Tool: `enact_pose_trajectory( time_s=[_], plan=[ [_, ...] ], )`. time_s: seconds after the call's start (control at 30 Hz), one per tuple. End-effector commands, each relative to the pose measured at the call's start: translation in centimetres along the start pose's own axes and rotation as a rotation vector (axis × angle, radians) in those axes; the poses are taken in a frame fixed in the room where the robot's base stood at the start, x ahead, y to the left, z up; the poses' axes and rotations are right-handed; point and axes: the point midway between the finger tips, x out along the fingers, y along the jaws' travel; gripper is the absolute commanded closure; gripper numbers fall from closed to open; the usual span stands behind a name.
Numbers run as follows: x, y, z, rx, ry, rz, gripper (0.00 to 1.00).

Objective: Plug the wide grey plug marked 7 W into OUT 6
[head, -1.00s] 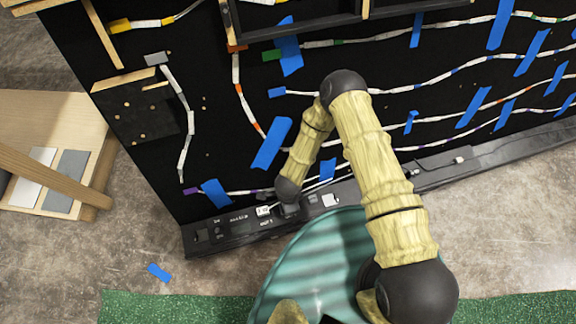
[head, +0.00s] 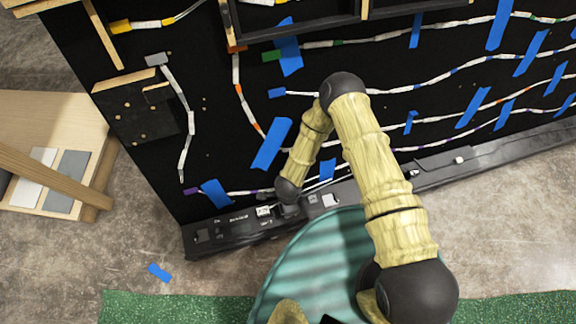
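A wide grey plug (head: 157,59) sits at the upper left of the black panel, above a small wooden ledge, with a white segmented cable hanging below it. Its marking is too small to read. The dark console strip (head: 212,236) runs along the panel's lower edge, with small sockets and white lettering; I cannot make out which is OUT 6. My gripper (head: 285,208) is down at this strip, left of the middle, far below and right of the grey plug. Its fingers are dark and small against the strip, so their opening and any held item are hidden.
Yellow (head: 120,26), green (head: 272,55), blue (head: 277,93) and purple (head: 191,191) plugs end other cables on the panel. Blue tape (head: 271,145) holds cables. A wooden bench (head: 50,115) stands left. A teal ribbed surface (head: 315,255) lies below my arm.

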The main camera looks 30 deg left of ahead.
Motion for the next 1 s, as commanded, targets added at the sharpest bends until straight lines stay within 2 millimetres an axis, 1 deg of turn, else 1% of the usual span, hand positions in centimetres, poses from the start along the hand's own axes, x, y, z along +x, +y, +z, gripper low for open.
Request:
enact_pose_trajectory(
  time_s=[0.03,0.53,1.0],
  plan=[
    [0.5,0.0,0.0,-0.001,0.000,-0.001,1.00],
    [0.9,0.0,0.0,-0.002,0.001,-0.001,1.00],
    [1.8,0.1,-0.1,-0.006,0.002,-0.001,1.00]
  ],
)
